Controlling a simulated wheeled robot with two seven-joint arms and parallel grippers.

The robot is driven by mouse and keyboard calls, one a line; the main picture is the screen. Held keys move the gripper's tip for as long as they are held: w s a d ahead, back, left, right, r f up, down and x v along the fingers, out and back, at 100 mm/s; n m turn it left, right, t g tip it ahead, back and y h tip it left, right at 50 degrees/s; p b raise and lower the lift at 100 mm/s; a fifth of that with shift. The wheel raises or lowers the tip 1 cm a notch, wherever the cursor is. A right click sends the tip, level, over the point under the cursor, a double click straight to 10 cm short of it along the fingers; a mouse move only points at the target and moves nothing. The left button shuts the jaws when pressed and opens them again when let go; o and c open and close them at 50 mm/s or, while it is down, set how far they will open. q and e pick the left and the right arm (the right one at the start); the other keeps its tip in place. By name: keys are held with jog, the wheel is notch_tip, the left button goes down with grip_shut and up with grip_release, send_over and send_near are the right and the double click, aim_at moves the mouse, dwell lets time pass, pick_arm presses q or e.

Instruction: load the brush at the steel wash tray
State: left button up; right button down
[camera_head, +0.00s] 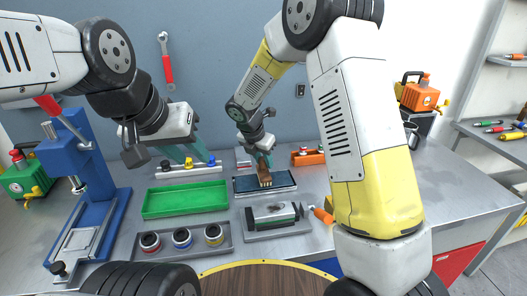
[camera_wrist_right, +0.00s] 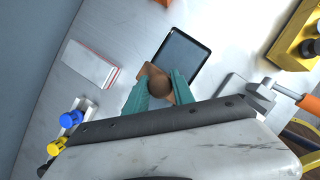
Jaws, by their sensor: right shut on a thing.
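My right gripper (camera_head: 263,158) is shut on a brush (camera_head: 264,173) with a brown wooden handle. The brush points down over the wash tray (camera_head: 291,189), a shallow steel tray with a dark blue inside. I cannot tell whether the bristles touch the tray's inside. My left gripper (camera_head: 190,150) is open and empty above the back left of the green tray.
A green tray (camera_head: 185,200) lies left of the wash tray. A grey holder (camera_head: 225,250) with three ringed cups and a vise (camera_head: 272,215) stand in front. A blue press (camera_head: 80,190) stands at the left. A white block (camera_wrist_right: 90,63) lies beside the wash tray.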

jog(key=shift+f, duration=0.6)
dwell(1.6)
jog(key=shift+r, duration=3.6)
